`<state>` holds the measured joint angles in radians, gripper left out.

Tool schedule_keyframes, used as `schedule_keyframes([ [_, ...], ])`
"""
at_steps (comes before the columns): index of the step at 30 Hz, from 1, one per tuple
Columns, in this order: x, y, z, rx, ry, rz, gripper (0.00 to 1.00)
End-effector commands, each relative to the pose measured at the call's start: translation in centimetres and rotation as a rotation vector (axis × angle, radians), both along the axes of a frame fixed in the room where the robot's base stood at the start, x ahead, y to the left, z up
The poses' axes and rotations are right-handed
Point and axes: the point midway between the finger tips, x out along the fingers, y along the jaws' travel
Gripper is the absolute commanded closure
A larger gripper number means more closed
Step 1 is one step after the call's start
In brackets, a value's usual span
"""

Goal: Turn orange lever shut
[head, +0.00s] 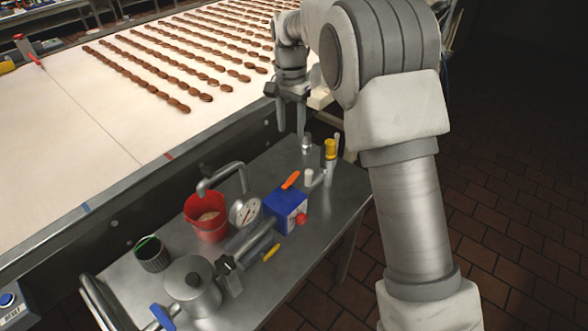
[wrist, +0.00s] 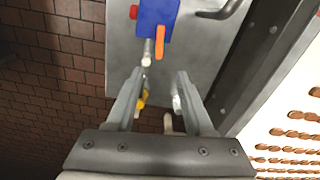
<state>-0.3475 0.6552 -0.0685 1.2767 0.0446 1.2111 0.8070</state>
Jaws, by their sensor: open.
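The orange lever (head: 291,179) sits on top of a blue box (head: 285,208) with a red knob on its side, on the metal table. The lever (wrist: 160,41) also shows in the wrist view, on the edge of the blue box (wrist: 154,15) at the top. My gripper (head: 290,133) is open and empty. It hangs above the table's far end, up and beyond the lever, with its fingers pointing down. In the wrist view my gripper (wrist: 157,76) has its fingers apart, and the lever lies ahead of the gap, apart from both fingertips.
A yellow-topped fitting (head: 330,149) and a small metal cylinder (head: 307,145) stand near my gripper. A pressure gauge (head: 244,211), a red bucket (head: 207,226) and a metal pot (head: 192,287) stand left of the blue box. A conveyor (head: 110,120) with rows of chocolate-brown biscuits runs behind the table.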

Motion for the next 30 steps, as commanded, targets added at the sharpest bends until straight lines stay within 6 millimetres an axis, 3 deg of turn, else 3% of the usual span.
schedule_keyframes([
  [18,-0.1,-0.1,-12.8,-0.001,0.004,0.0,0.47],
  [24,-0.1,-0.1,-15.5,0.0,0.001,0.001,0.47],
  [30,-0.1,0.0,-16.4,0.0,0.0,0.001,0.47],
])
